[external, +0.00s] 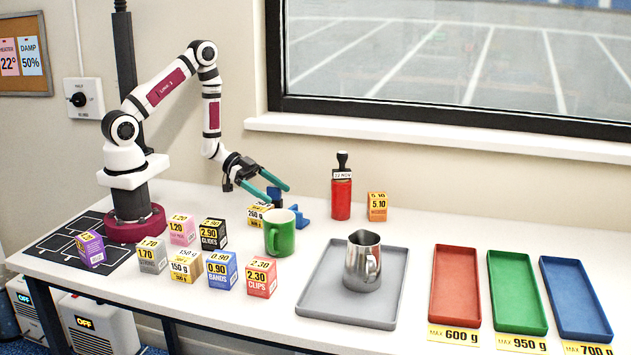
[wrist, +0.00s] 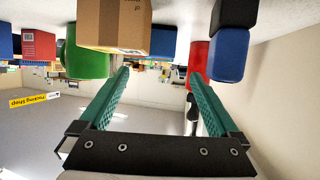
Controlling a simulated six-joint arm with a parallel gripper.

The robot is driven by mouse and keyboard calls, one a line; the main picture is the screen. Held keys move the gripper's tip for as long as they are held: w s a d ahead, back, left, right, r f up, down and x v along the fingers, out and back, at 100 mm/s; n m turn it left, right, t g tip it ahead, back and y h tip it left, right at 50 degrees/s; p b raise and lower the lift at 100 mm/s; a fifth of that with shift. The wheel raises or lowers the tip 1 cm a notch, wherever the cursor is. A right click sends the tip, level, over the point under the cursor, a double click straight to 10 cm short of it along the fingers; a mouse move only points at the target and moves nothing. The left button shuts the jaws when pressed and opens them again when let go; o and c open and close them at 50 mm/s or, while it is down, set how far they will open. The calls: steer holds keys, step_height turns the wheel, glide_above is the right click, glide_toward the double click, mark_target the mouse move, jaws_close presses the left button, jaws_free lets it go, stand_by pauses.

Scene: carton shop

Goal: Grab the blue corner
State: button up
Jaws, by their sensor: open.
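The blue corner (external: 301,217) is on the table behind the green mug (external: 280,232), partly hidden. Blue also shows between the fingers of my gripper (external: 286,197) in the external view; I cannot tell if it is the same piece. My gripper is open and empty, with teal fingers low over the table near the blue corner. The wrist view is upside down. There a blue piece (wrist: 230,52) lies beyond the right fingertip, outside the gap of my gripper (wrist: 160,74).
A cardboard box (external: 258,214) stands left of the blue corner, and also shows large in the wrist view (wrist: 115,25). A red stamp bottle (external: 341,197) and an orange box (external: 377,207) stand to the right. A grey tray (external: 325,290) holds a metal jug (external: 362,262).

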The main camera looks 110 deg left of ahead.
mark_target(298, 216)
steer(key=x, duration=0.9)
steer(key=shift+w+d+f, duration=0.1)
steer(key=shift+d, duration=0.1)
steer(key=c, duration=1.4)
